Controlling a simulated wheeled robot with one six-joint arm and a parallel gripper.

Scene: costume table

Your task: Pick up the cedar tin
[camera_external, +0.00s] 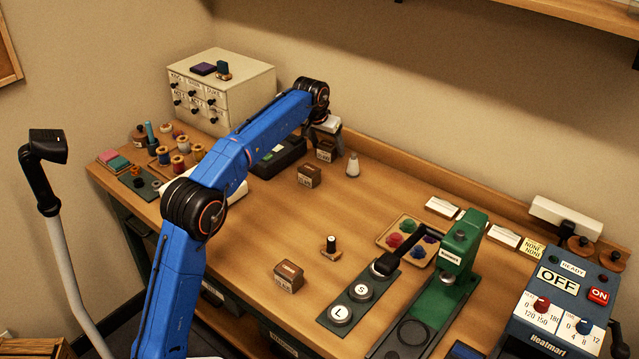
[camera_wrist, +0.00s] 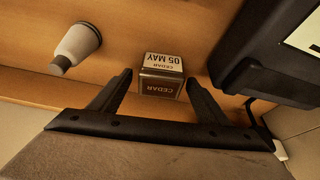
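The cedar tin (camera_wrist: 161,86) is a small brown box with a white top label reading "CEDAR 05 MAY" in the wrist view, where the lettering appears upside down. My gripper (camera_wrist: 159,77) is open, with one dark finger on each side of the tin and a gap visible at both sides. The fingers do not appear to touch it. In the external view the cedar tin (camera_external: 325,153) stands on the table near the back, just below my gripper (camera_external: 326,134), which partly hides it.
A white cone-shaped item (camera_external: 352,166) stands right of the tin. A black device (camera_external: 279,152) is close on its left. Two similar brown tins (camera_external: 309,177) (camera_external: 289,278) stand nearer the front. A green press (camera_external: 461,250) is at right. The table middle is mostly clear.

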